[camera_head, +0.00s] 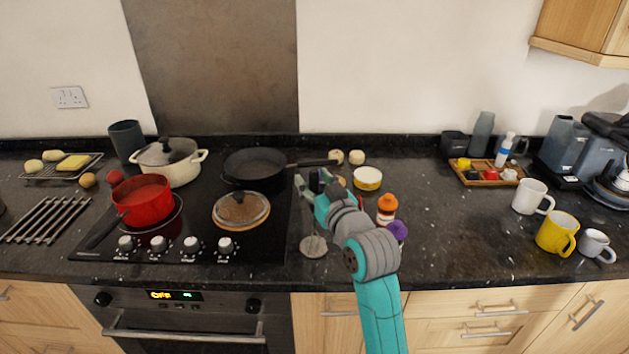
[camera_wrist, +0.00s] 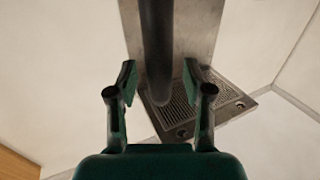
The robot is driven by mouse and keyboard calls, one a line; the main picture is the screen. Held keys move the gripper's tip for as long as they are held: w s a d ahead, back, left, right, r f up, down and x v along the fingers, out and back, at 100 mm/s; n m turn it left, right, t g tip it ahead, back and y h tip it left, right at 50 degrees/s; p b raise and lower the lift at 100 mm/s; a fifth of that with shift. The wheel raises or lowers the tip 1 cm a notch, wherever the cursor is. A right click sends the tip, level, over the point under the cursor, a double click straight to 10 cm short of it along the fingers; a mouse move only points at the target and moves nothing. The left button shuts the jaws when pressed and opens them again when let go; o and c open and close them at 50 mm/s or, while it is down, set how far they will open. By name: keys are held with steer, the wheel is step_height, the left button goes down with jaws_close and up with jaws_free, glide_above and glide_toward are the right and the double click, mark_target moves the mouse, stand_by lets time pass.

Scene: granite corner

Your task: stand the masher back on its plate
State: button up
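In the camera_wrist view the dark handle (camera_wrist: 157,45) runs between the two fingers of my gripper (camera_wrist: 160,80). Narrow gaps show on both sides, so the fingers are open around the handle and do not grip it.
An orange-capped bottle (camera_head: 387,211) and a yellow-white tin (camera_head: 367,179) stand close right of my gripper. Counter further right is clear up to the mugs (camera_head: 557,233).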

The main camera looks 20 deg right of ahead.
steer(key=s+d, duration=0.1)
steer(key=s, duration=1.1)
steer(key=s+f+m+g+h, duration=0.2)
steer(key=s+f, duration=1.5)
steer(key=f, duration=0.3)
steer(key=s+f, duration=0.1)
steer(key=s, duration=1.1)
steer(key=s+a+f+g, duration=0.1)
steer(key=s+f, duration=0.1)
steer(key=s, duration=1)
steer(key=shift+s+f+n, duration=0.2)
steer(key=shift+f+n, duration=0.1)
steer(key=shift+n, duration=0.1)
